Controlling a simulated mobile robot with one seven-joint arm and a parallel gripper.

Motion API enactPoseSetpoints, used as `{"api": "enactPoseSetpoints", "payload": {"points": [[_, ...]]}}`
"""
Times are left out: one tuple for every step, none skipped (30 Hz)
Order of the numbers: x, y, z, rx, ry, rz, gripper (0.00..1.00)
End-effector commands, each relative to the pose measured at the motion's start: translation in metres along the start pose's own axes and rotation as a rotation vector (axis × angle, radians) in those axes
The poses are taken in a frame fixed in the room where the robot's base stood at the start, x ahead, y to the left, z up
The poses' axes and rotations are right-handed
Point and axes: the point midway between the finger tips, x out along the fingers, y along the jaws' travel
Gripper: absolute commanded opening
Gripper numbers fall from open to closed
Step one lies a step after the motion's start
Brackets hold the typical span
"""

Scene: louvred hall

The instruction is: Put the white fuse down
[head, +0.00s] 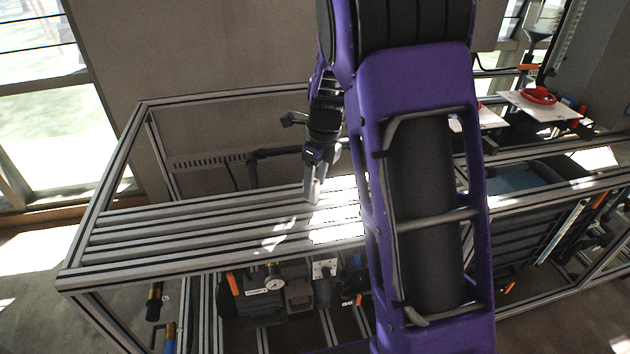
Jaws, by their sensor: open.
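My gripper (314,182) reaches down to the slatted aluminium bench top (170,233), near its back edge. Its jaws are open. A small pale block with a reddish spot, which looks like the white fuse (312,193), shows right at the fingertips, low against the slats. The fingers and the fuse are small and close in tone here. I cannot tell whether the fingers still touch it, or exactly how it rests.
My purple arm hides the middle of the bench. The slats left of the gripper are bare. A frame rail (230,95) runs above the back. White plates with a red item (538,96) are at right. A gauge (273,282) and machinery sit below the bench.

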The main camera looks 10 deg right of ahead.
Motion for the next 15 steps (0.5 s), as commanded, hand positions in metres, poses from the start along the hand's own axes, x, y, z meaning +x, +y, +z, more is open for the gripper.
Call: {"api": "enactPoseSetpoints", "payload": {"points": [[-0.001,0.000,0.000,0.000,0.000,0.000,0.57],[-0.002,0.000,0.000,0.000,-0.001,-0.001,0.57],[-0.005,0.000,0.001,0.000,-0.001,-0.002,0.57],[-0.008,-0.001,0.001,0.000,-0.002,-0.002,0.57],[-0.012,-0.001,0.001,0.000,-0.002,-0.002,0.57],[-0.018,-0.001,0.001,-0.001,-0.003,-0.003,0.57],[-0.024,-0.001,0.001,-0.001,-0.004,-0.003,0.57],[-0.029,-0.001,0.001,-0.001,-0.004,-0.004,0.57],[-0.038,0.000,0.001,-0.002,-0.003,-0.003,0.57],[-0.045,-0.001,0.001,-0.002,-0.004,-0.004,0.57],[-0.051,-0.001,0.001,-0.002,-0.003,-0.004,0.57],[-0.060,-0.001,0.001,-0.002,-0.004,-0.004,0.57],[-0.067,-0.001,0.001,-0.001,-0.004,-0.004,0.57],[-0.073,-0.001,0.001,-0.001,-0.005,-0.004,0.57],[-0.081,0.000,0.001,-0.001,-0.003,-0.002,0.57]]}}
